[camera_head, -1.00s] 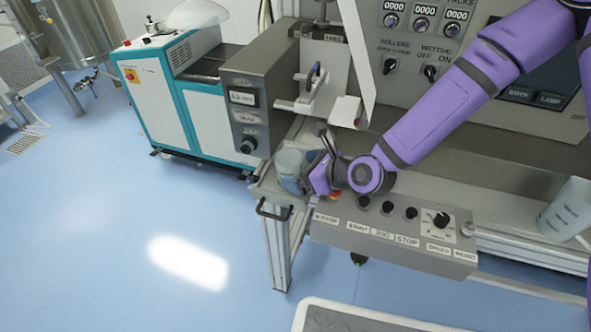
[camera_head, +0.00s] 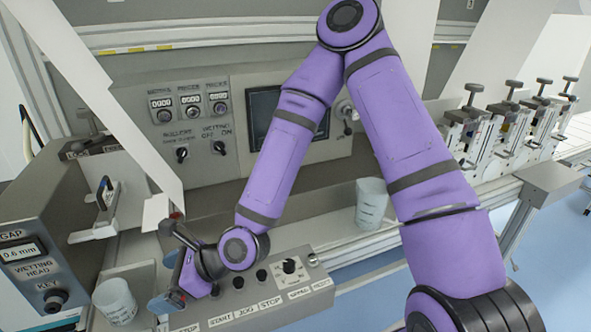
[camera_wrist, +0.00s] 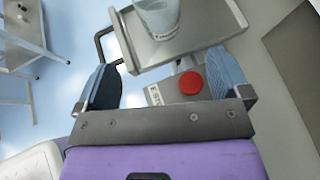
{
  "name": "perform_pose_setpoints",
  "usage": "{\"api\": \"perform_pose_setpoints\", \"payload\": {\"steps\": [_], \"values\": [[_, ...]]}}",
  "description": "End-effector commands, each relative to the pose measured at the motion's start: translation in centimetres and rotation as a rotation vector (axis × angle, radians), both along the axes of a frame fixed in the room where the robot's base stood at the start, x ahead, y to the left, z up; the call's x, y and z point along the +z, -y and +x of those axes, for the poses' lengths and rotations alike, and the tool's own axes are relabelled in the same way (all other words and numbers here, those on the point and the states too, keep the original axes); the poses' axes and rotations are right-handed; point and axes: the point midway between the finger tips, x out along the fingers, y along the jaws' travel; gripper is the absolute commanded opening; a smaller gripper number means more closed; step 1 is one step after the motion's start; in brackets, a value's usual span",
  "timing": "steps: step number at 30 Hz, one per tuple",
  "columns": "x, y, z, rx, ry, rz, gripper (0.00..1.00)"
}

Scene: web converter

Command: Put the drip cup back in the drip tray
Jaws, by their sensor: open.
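A pale translucent cup (camera_head: 115,302) stands upright in the small metal tray with a front handle, at the lower left in the head view. In the wrist view the cup (camera_wrist: 158,14) sits inside the tray (camera_wrist: 207,42), its top cut off by the picture edge. My gripper (camera_head: 172,275) is to the right of the cup, beside the control box. In the wrist view my gripper (camera_wrist: 163,68) is open, with nothing between its fingers, and the cup lies beyond the fingertips. A second similar cup (camera_head: 370,204) stands on the machine ledge behind my arm.
A red button (camera_wrist: 190,84) lies close to the right finger. The control box (camera_head: 262,297) with knobs runs along the front edge. The wetting head control box (camera_head: 35,250) stands left of the tray. A hanging white web (camera_head: 120,120) is above my gripper.

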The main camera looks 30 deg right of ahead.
Motion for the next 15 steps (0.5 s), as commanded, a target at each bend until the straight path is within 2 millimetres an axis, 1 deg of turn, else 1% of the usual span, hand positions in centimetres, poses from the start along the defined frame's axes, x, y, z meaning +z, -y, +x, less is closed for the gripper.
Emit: {"api": "perform_pose_setpoints", "payload": {"steps": [4, 7, 11, 15], "values": [[-0.1, 0.6, 0.2, 0.029, 0.048, -0.059, 0.95], [-0.2, 2.0, 0.7, 0.088, 0.138, -0.173, 0.95], [0.0, 4.8, 1.7, 0.200, 0.288, -0.380, 0.95], [1.1, 8.3, 2.7, 0.326, 0.428, -0.599, 0.95]]}}
